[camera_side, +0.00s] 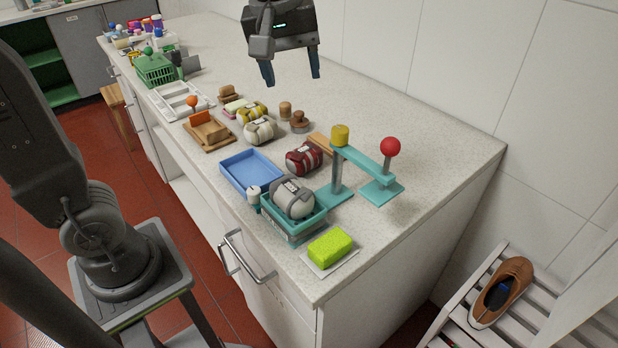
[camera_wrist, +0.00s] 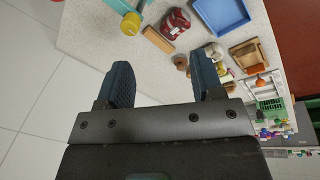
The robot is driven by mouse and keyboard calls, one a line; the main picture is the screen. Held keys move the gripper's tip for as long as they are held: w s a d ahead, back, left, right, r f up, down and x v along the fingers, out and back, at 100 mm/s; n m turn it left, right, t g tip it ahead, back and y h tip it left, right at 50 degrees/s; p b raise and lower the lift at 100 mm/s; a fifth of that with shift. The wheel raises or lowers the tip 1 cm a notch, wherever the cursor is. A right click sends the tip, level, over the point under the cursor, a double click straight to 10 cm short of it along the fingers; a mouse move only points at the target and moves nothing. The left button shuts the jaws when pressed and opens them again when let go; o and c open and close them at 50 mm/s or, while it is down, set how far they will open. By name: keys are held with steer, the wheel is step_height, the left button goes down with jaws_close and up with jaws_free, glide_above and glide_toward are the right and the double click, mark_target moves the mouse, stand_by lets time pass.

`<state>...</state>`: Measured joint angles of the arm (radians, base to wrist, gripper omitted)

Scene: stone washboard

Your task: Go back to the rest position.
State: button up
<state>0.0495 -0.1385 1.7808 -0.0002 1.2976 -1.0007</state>
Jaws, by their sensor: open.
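My gripper (camera_side: 290,72) is open and empty, raised high above the back part of the speckled stone counter (camera_side: 440,142). In the wrist view its two dark fingers (camera_wrist: 162,84) stand wide apart with nothing between them. No object touches it. Below it on the counter are small brown wooden pieces (camera_side: 299,119), a grey-white bundle (camera_side: 260,130) and a yellow-white bundle (camera_side: 251,112).
A teal stand (camera_side: 365,160) carries a red ball (camera_side: 390,147) and a yellow cylinder (camera_side: 340,135). A dark red bundle (camera_side: 304,158), blue tray (camera_side: 250,168), teal basket (camera_side: 290,226) and green sponge (camera_side: 330,246) stand nearby. A green basket (camera_side: 155,70) stands far left. The wall is behind.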

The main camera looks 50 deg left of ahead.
steer(key=s+f+m+t, duration=0.1)
steer(key=s+f+m, duration=0.3)
steer(key=s+m, duration=0.1)
steer(key=s+a+f+m+t, duration=0.1)
steer(key=s+f+m, duration=0.3)
steer(key=s, duration=0.4)
steer(key=shift+s+a+f+m+t, duration=0.25)
steer(key=shift+m+t, duration=0.35)
steer(key=shift+m, duration=0.3)
